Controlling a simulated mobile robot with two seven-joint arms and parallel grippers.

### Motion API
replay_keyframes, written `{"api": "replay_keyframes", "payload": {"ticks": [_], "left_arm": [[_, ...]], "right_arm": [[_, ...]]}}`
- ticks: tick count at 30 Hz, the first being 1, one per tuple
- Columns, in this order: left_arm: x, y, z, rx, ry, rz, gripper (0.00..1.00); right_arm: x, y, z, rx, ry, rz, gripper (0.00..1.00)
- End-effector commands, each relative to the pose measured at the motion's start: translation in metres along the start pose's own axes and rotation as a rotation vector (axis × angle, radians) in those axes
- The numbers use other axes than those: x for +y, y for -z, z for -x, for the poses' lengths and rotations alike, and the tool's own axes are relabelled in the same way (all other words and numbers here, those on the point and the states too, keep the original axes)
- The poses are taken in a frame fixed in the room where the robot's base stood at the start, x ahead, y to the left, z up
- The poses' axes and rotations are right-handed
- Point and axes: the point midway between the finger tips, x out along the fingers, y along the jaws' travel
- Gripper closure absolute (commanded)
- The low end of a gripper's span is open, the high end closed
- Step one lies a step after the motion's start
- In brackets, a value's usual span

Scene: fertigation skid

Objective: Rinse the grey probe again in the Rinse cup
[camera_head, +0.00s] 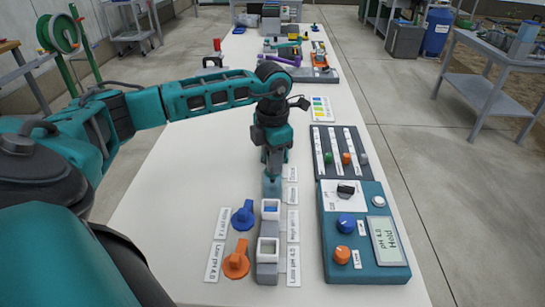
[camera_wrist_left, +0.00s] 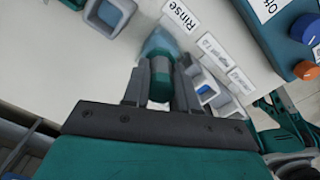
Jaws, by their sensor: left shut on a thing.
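My left gripper (camera_head: 273,172) points down over the near table, and its fingers (camera_wrist_left: 161,85) are shut on the probe (camera_wrist_left: 160,80). The Rinse cup (camera_head: 271,188), bluish and see-through, stands right below the gripper. In the left wrist view the Rinse cup (camera_wrist_left: 160,46) is just beyond the fingers, by the "Rinse" label (camera_wrist_left: 180,15). I cannot tell whether the tip is inside the cup. My right gripper is not in view.
Two white-rimmed cups (camera_head: 270,208) (camera_head: 268,248) stand in line nearer me. A blue cap (camera_head: 243,216) and an orange cap (camera_head: 236,261) lie left of them. The teal meter (camera_head: 363,268) and a dark panel (camera_head: 342,135) with coloured knobs are to the right. Table left of the cups is mostly clear.

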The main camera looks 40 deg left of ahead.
Motion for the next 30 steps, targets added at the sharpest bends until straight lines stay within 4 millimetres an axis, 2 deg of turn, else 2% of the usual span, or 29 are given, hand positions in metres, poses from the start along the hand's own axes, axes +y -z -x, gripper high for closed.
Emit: {"api": "replay_keyframes", "payload": {"ticks": [8, 18, 30], "left_arm": [[0.000, 0.000, 0.001, -0.001, 0.000, 0.000, 1.00], [0.000, 0.000, 0.017, -0.001, 0.000, 0.000, 1.00], [0.000, 0.000, 0.014, -0.001, 0.000, 0.000, 1.00]], "right_arm": [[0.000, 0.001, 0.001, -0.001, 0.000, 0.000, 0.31], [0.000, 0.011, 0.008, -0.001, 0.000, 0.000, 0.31], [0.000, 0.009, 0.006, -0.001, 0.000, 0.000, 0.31]]}}
